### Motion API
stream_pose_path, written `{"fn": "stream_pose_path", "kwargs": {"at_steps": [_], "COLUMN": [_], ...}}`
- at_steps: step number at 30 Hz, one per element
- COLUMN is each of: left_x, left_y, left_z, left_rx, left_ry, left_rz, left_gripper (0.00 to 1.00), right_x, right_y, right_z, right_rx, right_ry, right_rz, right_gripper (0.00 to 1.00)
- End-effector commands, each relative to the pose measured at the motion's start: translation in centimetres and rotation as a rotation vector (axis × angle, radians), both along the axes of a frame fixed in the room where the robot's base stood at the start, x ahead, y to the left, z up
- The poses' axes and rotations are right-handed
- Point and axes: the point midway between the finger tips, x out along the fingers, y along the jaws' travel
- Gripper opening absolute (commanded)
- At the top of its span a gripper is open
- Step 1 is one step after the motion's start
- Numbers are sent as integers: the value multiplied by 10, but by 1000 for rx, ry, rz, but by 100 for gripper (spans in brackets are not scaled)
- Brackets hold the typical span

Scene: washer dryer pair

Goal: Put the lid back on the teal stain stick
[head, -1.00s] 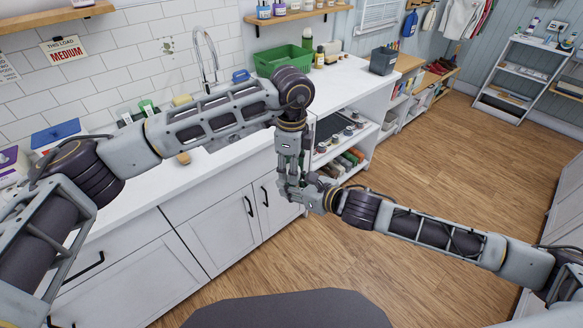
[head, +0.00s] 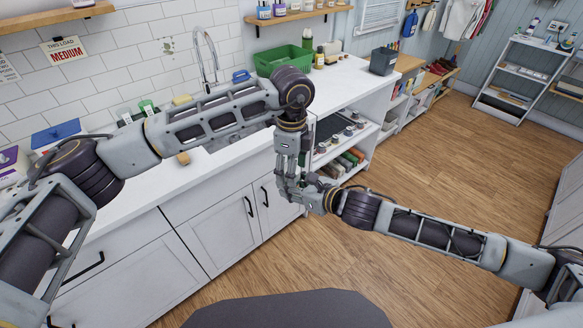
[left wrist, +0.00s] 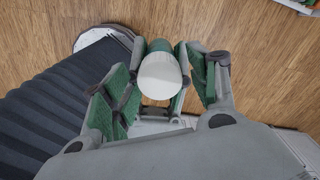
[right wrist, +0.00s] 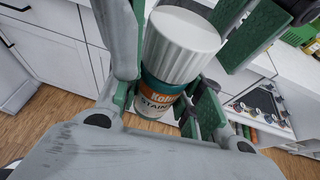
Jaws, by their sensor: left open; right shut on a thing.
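The teal stain stick (right wrist: 158,98) with its orange label stands between the fingers of my right gripper (right wrist: 165,105), which is shut on it. The white ribbed lid (right wrist: 182,45) sits on top of the stick, in line with it; whether it is fully seated I cannot tell. In the left wrist view the round white lid (left wrist: 160,72) shows from above, with some teal (left wrist: 160,46) behind it. My left gripper (head: 290,172) points down over the lid, its fingers open around it. In the head view the two grippers meet and mostly hide the stick.
The white counter (head: 230,158) with the sink runs behind my arms. A green basket (head: 283,60) and a dark bin (head: 383,60) stand on it. An open shelf unit (head: 345,140) with several small items is just behind the grippers. The wooden floor in front is clear.

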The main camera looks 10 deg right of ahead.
Motion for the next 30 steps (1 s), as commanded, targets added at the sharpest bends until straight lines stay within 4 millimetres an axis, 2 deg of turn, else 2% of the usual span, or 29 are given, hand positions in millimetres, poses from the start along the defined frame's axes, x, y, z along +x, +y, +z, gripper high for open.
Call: {"fn": "stream_pose_path", "kwargs": {"at_steps": [15, 25, 28, 30], "left_x": [0, 0, 0, 0], "left_y": [-1, 0, 0, 0], "left_z": [40, 44, 44, 45], "left_rx": [-1, 0, 0, 0], "left_ry": [-2, -1, -1, -1], "left_rz": [0, 0, 2, 8], "left_gripper": [60, 60, 48, 48], "right_x": [0, 0, 0, 0], "right_y": [0, 0, 0, 0], "right_z": [1, 1, 1, 1], "right_rx": [1, 1, 1, 1], "right_ry": [-1, -1, -1, -1], "right_rz": [0, 0, 0, 0], "right_gripper": [0, 0, 0, 0]}}
